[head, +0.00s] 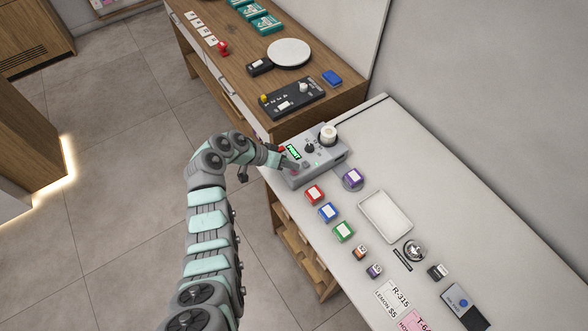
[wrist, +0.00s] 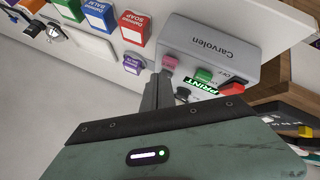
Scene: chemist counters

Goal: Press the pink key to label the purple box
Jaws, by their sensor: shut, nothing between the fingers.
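A green display (wrist: 200,90) reads PRINT. My gripper (wrist: 165,76) is shut and empty, its fingertips right at the pink key; I cannot tell whether they press it. In the head view my gripper (head: 291,166) reaches over the machine's front.
Red (head: 315,194), blue (head: 328,212) and green (head: 343,231) boxes stand in a row near the counter's front edge. A white tray (head: 362,202) lies behind them. A label roll (head: 328,135) is on the machine's back. A wooden counter (head: 225,68) adjoins beyond.

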